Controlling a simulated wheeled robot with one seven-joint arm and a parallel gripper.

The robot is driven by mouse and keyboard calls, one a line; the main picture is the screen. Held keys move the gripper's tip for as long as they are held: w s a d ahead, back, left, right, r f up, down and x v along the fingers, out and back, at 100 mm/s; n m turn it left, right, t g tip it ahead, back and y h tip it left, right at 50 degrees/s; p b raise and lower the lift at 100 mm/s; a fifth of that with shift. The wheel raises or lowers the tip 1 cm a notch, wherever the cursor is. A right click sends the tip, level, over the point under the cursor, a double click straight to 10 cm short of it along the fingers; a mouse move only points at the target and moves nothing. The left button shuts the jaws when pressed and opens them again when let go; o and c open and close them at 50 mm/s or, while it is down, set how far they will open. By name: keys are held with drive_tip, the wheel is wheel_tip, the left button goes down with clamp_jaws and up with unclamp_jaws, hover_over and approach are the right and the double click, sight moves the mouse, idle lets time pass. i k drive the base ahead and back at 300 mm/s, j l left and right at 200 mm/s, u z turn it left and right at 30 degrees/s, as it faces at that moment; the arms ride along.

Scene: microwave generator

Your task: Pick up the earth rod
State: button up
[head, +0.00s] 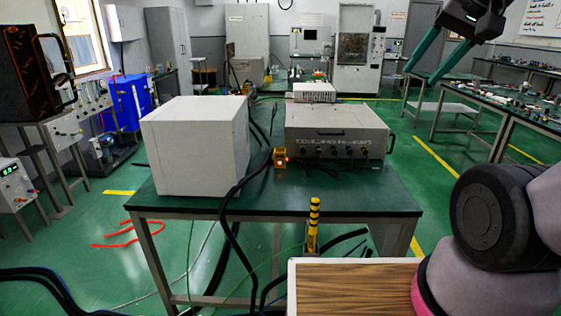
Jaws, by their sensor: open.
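A short upright rod with yellow and black bands (314,224), which looks like the earth rod, shows at the front edge of the green-topped table. Its lower end is close to the wooden surface in front, and I cannot tell what it rests in. My gripper (421,75) is at the upper right, high above the floor and well away from the rod. Its two long teal fingers are apart with nothing between them.
The table (375,199) bears a white box (195,150), a grey instrument (335,130) and a small yellow block with a light (280,157). Black cables (232,215) hang over its front. A wood-topped surface (350,285) is nearest me. Benches (515,108) stand at right.

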sight(314, 202)
drive_tip(key=k+j+z, duration=0.1)
drive_tip(key=z, duration=0.25)
drive_tip(key=k+j+z, duration=0.1)
drive_tip(key=z, duration=0.25)
drive_tip(key=k+j+z, duration=0.15)
drive_tip(key=z, duration=0.2)
